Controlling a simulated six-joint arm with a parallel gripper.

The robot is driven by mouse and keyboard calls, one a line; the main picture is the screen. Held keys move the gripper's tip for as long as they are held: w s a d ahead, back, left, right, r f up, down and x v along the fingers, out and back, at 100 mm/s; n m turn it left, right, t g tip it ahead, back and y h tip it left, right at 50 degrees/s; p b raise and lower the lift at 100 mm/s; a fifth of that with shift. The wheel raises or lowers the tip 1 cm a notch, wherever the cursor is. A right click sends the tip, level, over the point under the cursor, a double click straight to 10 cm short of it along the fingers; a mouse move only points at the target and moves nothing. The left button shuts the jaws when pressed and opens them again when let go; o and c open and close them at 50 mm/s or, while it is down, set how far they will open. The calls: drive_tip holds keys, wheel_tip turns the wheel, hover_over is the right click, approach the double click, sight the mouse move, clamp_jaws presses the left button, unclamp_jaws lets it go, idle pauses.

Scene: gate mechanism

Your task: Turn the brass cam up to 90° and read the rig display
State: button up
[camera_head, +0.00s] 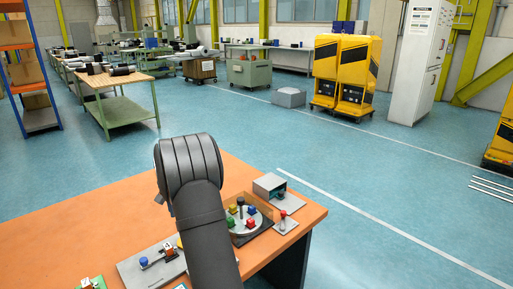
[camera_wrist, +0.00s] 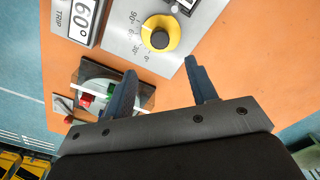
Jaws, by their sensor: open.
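The brass cam (camera_wrist: 168,30) shows in the wrist view as a yellow round piece with a black centre, on a grey plate (camera_wrist: 128,40) marked with angles from 0° to 90°. I cannot tell which mark the cam points to. A display labelled TRIP (camera_wrist: 82,20) stands left of it and reads 60°. Another dark display is cut off at the top edge. My gripper (camera_wrist: 160,66) is open and empty. Its two fingertips are apart, just below the cam in the picture, not around it.
A grey plate (camera_head: 135,272) with small coloured pieces lies left of my arm. The table's left part is clear.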

drive_tip(key=shift+o, duration=0.2)
idle(0.5)
drive_tip(key=o, duration=0.4)
drive_tip(key=shift+d+r, duration=0.1)
drive_tip(key=shift+r, duration=0.05)
drive_tip(key=o, duration=0.6)
drive_tip(key=d+r, duration=0.1)
drive_tip(key=d+r+n, duration=0.1)
drive_tip(key=shift+s+d+r+n, duration=0.15)
drive_tip(key=shift+s+r+n, duration=0.15)
drive_tip(key=shift+s, duration=0.05)
drive_tip(key=s+d+r+n, duration=0.6)
drive_tip(key=d+r+n, duration=0.1)
drive_tip(key=d+r, duration=0.25)
drive_tip(key=shift+n, duration=0.3)
drive_tip(key=f, duration=1)
drive_tip(key=shift+d+f, duration=0.15)
drive_tip(key=shift+d, duration=0.15)
wheel_tip(320, 180, up, 10)
drive_tip(key=shift+r, duration=0.1)
